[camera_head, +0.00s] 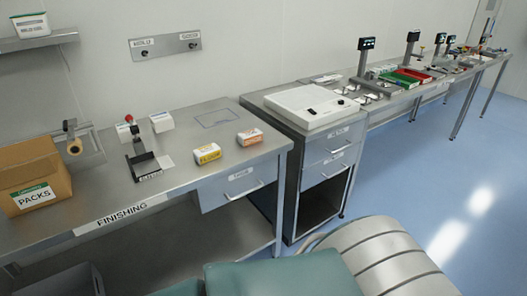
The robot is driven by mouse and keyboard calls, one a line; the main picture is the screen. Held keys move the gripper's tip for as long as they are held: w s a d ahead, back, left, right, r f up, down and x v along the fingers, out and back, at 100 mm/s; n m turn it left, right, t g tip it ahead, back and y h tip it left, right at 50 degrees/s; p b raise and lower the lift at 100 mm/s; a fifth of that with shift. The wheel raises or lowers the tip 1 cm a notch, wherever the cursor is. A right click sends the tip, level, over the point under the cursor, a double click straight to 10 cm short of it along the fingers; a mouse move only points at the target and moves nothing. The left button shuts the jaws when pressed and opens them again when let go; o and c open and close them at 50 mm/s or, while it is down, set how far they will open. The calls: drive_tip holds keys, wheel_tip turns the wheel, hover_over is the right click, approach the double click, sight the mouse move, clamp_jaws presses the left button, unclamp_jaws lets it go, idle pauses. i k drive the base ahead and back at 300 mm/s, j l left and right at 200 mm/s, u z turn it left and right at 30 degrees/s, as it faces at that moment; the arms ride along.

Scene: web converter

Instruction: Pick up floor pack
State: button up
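No pack shows on the visible blue floor (420,195). Two small packs lie on the finishing bench: a yellow and white pack (208,153) and an orange and white pack (249,137). They lie side by side, a little apart, near the bench's front edge. A brown cardboard box labelled PACKS (38,170) stands at the bench's left end; I cannot see what is inside it. My gripper is not in view.
The finishing bench (150,200) runs along the left, with a small black stand (145,165) on it. A drawer cabinet (325,165) adjoins it. A teal padded surface (285,275) and a pale ribbed rounded form (385,260) fill the lower front. Floor at right is clear.

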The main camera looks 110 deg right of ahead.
sight(209, 153)
drive_tip(key=z, duration=3.5)
drive_tip(key=i+l+u, duration=0.35)
drive_tip(key=i, duration=0.15)
drive_tip(key=i+l+u, duration=0.75)
drive_tip(key=i+l, duration=0.1)
drive_tip(key=l, duration=0.1)
